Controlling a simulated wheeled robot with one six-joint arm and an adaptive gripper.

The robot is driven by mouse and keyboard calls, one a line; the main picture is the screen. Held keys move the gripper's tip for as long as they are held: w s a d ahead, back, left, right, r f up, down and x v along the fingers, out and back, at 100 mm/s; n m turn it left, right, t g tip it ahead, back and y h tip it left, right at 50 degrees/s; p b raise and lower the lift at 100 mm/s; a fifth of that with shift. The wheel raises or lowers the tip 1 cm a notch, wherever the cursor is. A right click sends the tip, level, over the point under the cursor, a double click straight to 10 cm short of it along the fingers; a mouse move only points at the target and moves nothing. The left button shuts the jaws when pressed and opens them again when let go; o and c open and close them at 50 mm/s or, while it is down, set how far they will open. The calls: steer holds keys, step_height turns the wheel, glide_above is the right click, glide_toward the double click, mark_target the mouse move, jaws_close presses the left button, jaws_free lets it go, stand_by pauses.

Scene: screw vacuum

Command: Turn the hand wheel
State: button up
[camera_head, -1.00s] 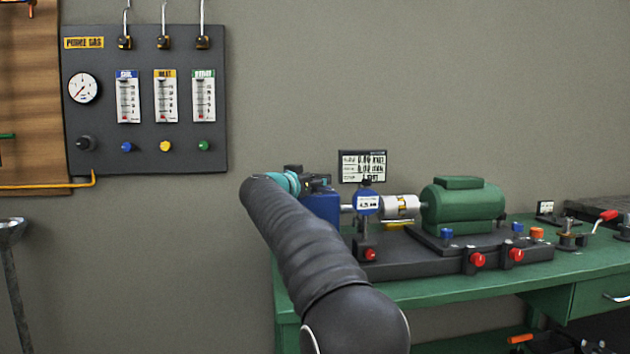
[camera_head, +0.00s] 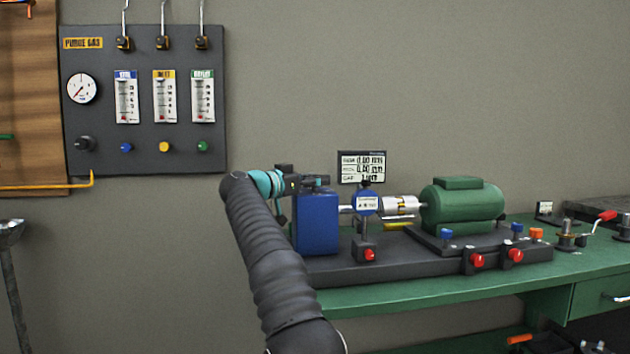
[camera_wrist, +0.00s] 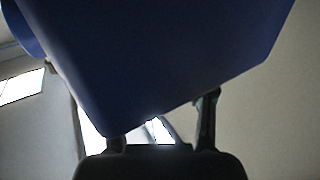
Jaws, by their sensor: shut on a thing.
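My gripper (camera_head: 312,182) is at the upper edge of a blue block-shaped housing (camera_head: 317,225) on the bench. My teal wrist joint and dark arm reach it from the left. In the wrist view the blue housing (camera_wrist: 170,50) fills the upper part, tilted and very close. The two dark fingers of my gripper (camera_wrist: 162,112) run up to its lower edge, one on each side. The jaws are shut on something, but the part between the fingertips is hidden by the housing. I cannot clearly make out a hand wheel in either view.
A shaft with a dial gauge (camera_head: 366,202) and silver coupling (camera_head: 401,206) links the housing to a green motor (camera_head: 462,207). They stand on a dark base plate (camera_head: 410,262) on the green bench (camera_head: 400,298). A small readout (camera_head: 362,167) stands behind. The gas panel (camera_head: 140,100) hangs left.

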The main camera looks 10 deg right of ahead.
steer(key=shift+a+f, duration=0.15)
steer(key=shift+f, duration=0.05)
steer(key=o, duration=1.2)
steer(key=shift+a, duration=0.15)
steer(key=shift+c, duration=0.2)
steer(key=shift+s, duration=0.1)
steer(key=shift+d, duration=0.2)
steer(key=v, duration=1.2)
